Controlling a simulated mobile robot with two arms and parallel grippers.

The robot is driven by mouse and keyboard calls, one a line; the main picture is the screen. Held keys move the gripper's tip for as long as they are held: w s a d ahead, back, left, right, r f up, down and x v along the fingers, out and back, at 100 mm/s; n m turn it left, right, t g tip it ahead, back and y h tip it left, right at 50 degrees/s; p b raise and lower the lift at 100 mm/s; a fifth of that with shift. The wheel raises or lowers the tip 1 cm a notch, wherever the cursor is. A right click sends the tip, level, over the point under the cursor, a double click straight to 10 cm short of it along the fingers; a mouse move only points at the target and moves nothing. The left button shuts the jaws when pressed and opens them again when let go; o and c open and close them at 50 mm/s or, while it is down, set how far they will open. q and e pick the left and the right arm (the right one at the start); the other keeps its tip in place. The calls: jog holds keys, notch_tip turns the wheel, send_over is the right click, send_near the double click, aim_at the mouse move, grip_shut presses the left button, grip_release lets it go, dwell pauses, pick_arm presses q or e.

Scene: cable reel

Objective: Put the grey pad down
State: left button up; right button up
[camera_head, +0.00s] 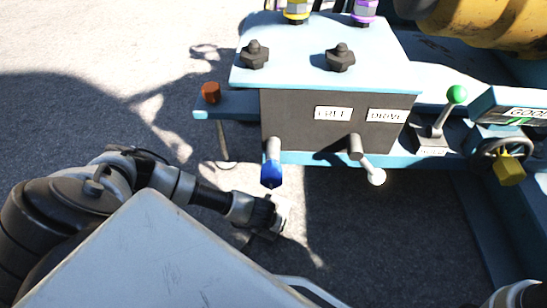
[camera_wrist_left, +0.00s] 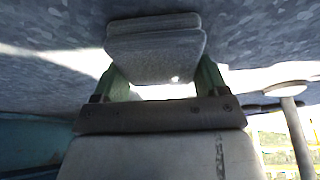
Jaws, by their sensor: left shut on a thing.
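The grey pad (camera_wrist_left: 155,52) is a rounded, layered block in the left wrist view. My left gripper (camera_wrist_left: 162,78) is shut on it, with one green finger at each side. In the head view my left gripper (camera_head: 272,214) is below the control box, near the blue-handled lever. Only a pale bit of the pad (camera_head: 282,208) shows there, and I cannot tell its height above the ground. My right gripper is not in view.
The control box (camera_head: 285,120) has a blue-handled lever (camera_head: 271,165) and a white-tipped lever (camera_head: 373,174) jutting towards me. A green-knobbed lever (camera_head: 456,95) and a handwheel (camera_head: 500,152) stand right. Dark ground (camera_head: 390,250) lies open below.

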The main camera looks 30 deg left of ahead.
pick_arm(q)
jog(key=shift+f, duration=0.1)
jog(key=o, duration=1)
